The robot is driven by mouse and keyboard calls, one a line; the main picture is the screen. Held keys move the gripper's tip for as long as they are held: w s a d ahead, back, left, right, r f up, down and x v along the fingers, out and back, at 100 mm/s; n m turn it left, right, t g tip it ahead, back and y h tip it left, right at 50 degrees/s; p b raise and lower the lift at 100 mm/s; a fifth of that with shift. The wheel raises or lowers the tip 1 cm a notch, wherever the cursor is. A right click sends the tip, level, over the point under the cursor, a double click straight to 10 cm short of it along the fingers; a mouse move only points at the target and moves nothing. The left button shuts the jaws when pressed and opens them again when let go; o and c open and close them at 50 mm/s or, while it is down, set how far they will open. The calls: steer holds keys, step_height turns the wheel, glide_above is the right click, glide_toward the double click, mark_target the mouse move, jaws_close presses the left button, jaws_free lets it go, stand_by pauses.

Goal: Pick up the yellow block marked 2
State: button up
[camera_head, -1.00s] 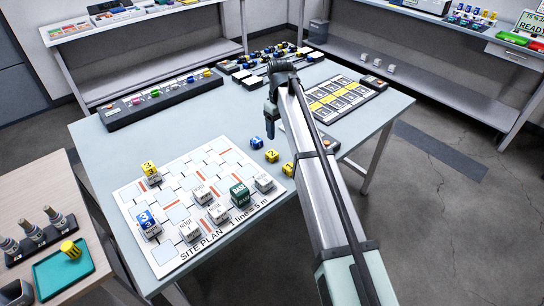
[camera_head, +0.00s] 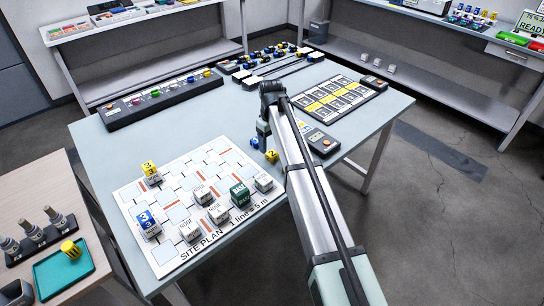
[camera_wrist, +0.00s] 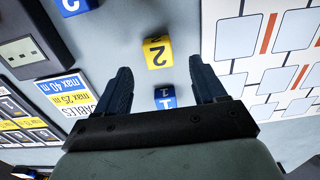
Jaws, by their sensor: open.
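The yellow block marked 2 (camera_head: 272,156) sits on the pale table, right of the site plan board. In the wrist view the yellow block (camera_wrist: 157,53) lies just beyond my fingertips, roughly centred between them. My gripper (camera_wrist: 160,66) is open, with its dark fingers apart and pointing toward the block. In the head view my gripper (camera_head: 263,130) is above the table, slightly behind and left of the yellow block. A blue block marked 1 (camera_wrist: 165,97) shows between my fingers, nearer the palm; I cannot tell its height relative to them.
Another blue block (camera_wrist: 75,5) is at the wrist view's top left. The site plan board (camera_head: 170,265) holds several marked blocks. A dark device (camera_head: 320,140) stands right of my arm. Beyond it is a panel of yellow and white cards (camera_head: 335,100).

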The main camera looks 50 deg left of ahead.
mark_target(272, 153)
step_height(272, 153, down, 5)
steer(key=shift+w, duration=0.1)
steer(key=c, duration=1.1)
steer(key=shift+r, duration=0.1)
steer(key=shift+c, duration=0.2)
